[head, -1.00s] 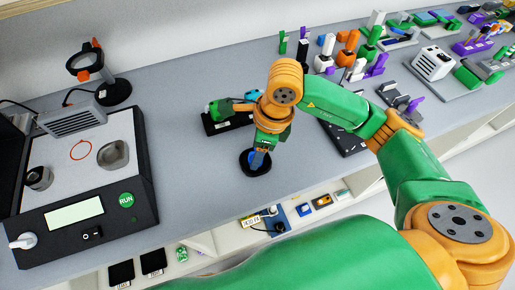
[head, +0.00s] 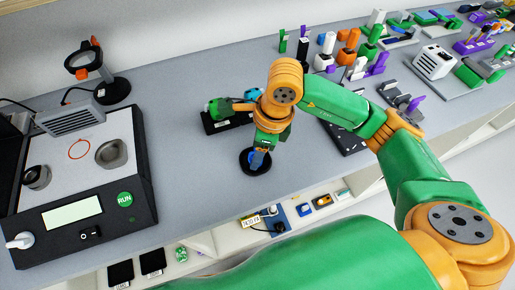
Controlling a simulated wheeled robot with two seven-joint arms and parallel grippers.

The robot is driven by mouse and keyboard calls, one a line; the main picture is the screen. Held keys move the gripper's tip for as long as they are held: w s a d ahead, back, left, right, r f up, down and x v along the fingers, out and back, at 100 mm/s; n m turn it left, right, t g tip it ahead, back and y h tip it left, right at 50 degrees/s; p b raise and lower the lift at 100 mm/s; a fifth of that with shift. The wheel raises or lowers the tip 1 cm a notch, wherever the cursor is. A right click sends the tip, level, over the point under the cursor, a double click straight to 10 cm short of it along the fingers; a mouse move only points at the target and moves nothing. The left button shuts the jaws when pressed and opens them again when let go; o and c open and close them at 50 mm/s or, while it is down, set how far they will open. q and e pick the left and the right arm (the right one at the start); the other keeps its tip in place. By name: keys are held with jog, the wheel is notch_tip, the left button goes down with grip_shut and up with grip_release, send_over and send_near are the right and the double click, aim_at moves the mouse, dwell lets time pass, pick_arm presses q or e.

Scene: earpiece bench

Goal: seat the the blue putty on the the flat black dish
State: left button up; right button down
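The flat black dish (head: 245,168) lies on the grey bench near its front edge, below my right gripper. A blue piece (head: 257,159), which looks like the blue putty, shows at the dish, right under my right gripper (head: 262,149). The gripper points down over the dish and hides part of it. I cannot tell whether the fingers still grip the blue piece or whether it touches the dish. My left gripper is not in view.
A black-framed machine with a RUN button (head: 125,199) stands at the left. A black stand with green and blue parts (head: 217,108) is just behind my gripper. Crowded coloured parts (head: 350,50) fill the back right. The bench between machine and dish is clear.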

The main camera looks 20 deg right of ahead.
aim_at(263, 162)
jog(key=shift+s+f+b, duration=0.1)
jog(key=shift+b, duration=0.2)
dwell(0.5)
jog(key=shift+c, duration=0.7)
grip_release()
notch_tip(263, 162, up, 7)
jog(key=d+b, duration=0.1)
jog(key=shift+s, duration=0.25)
jog(key=shift+d, duration=0.15)
